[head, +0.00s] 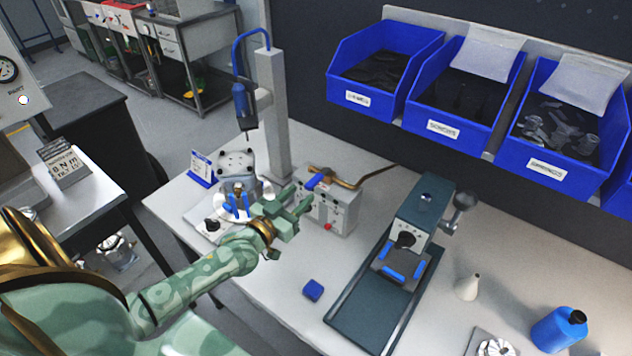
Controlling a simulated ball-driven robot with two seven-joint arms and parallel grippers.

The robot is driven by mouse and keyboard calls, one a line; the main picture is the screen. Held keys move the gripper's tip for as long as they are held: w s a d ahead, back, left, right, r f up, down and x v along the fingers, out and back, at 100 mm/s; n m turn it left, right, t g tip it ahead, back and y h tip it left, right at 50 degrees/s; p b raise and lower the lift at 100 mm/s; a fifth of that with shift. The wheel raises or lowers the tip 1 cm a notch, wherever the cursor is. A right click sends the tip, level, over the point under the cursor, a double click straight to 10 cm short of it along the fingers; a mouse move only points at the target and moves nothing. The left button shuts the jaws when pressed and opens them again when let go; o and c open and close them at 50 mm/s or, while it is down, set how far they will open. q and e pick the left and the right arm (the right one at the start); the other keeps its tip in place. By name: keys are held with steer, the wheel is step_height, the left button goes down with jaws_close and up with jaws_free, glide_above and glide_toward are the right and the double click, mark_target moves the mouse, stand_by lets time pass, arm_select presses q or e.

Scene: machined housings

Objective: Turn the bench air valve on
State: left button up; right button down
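The bench air valve is a brass fitting (343,180) on a small light-grey box (335,212) at the back of the bench, left of centre. Its blue handle (316,181) sits at the fitting's left end. I cannot tell from its angle whether the valve is on or off. My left gripper (300,198), green, reaches in from the left, just in front of and below the blue handle. Its two fingers look apart with nothing between them. I cannot tell whether a finger touches the handle. My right gripper is not in view.
A driver (241,105) hangs from a grey post above a round fixture (235,205) left of my gripper. A dark-green press (418,215) stands to the right. A blue block (313,290) lies on the bench (272,300). Blue bins (450,125) hang behind.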

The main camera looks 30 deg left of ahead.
mark_target(307, 188)
arm_select(q)
steer(key=w+b, duration=0.1)
steer(key=w, duration=0.6)
steer(key=shift+d, duration=0.2)
jaws_close()
